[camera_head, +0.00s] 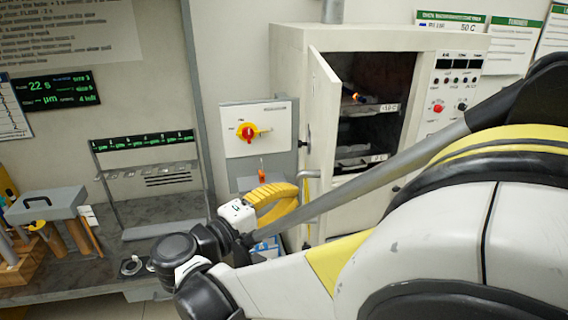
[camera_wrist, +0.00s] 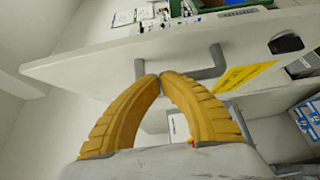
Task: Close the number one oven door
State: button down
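A white oven (camera_head: 290,75) stands at the back with its door (camera_head: 322,125) swung open toward me, showing the dark interior. In the wrist view the white door panel (camera_wrist: 95,68) crosses the picture, with a grey bar handle (camera_wrist: 205,71) and a yellow label (camera_wrist: 245,77). My gripper (camera_head: 297,190) is at the lower part of the door, beside the handle (camera_head: 311,174). In the wrist view its yellow fingers (camera_wrist: 160,77) meet at the tips against or just in front of the handle bar. Nothing shows between them; exact contact cannot be told.
The oven's control panel (camera_head: 458,95) is right of the opening. A wall switch box with a red and yellow knob (camera_head: 248,132) stands left of the door. A grey bench (camera_head: 150,225) with a gauge rack and wooden block (camera_head: 25,262) is at the left. Blue-and-white boxes (camera_wrist: 305,120) lie right.

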jog(key=shift+d+b, duration=0.5)
jog(key=shift+d, duration=1.45)
